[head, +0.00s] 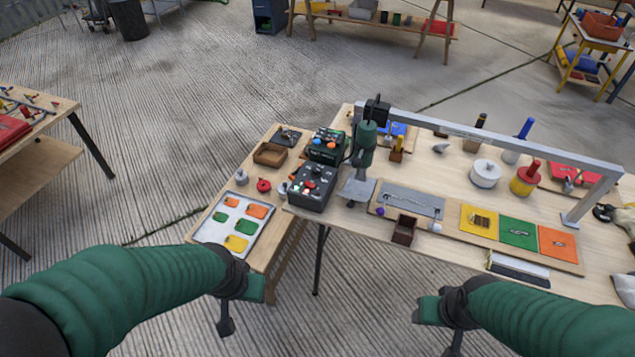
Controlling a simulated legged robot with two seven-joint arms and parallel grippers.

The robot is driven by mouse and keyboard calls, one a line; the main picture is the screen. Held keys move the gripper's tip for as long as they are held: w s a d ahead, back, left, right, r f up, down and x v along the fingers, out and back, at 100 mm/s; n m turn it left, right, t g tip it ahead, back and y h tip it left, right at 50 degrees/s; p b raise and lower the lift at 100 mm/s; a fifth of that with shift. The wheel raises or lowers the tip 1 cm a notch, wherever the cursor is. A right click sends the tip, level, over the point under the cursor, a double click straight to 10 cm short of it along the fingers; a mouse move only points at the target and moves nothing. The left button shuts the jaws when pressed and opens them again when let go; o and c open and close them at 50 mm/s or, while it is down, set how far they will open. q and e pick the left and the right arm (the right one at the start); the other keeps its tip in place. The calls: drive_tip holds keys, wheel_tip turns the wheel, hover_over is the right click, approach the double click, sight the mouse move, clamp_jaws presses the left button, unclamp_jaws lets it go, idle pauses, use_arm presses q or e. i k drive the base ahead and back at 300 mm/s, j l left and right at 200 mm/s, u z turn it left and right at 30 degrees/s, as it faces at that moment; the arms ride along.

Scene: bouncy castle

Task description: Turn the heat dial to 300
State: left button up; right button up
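A dark grey control box (312,187) with small red and light-coloured controls on top sits at the left end of the wooden workbench. A green box (327,146) with orange and blue knobs stands just behind it. I cannot tell which control is the heat dial, and no number such as 300 is readable. A green and black press-like tool (366,137) stands right of the boxes. My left gripper (240,308) hangs in front of the side table, apart from both boxes. My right gripper (440,325) hangs before the bench's front edge. Neither visibly holds anything; their finger openings are unclear.
A tray of coloured patches (262,244) lies on the lower side table near my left gripper. A grey metal frame (500,140) spans the bench. Yellow, green and orange panels (518,232) lie at the bench's front right. Open floor lies left of the tables.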

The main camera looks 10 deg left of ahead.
sight(316, 172)
drive_tip(key=i+l+u, duration=0.25)
drive_tip(key=u, duration=0.2)
drive_tip(key=i+l+u, duration=0.2)
drive_tip(key=l+u, duration=0.2)
drive_tip(key=i+l+u, duration=0.1)
drive_tip(key=l+u, duration=0.35)
drive_tip(key=i, duration=0.55)
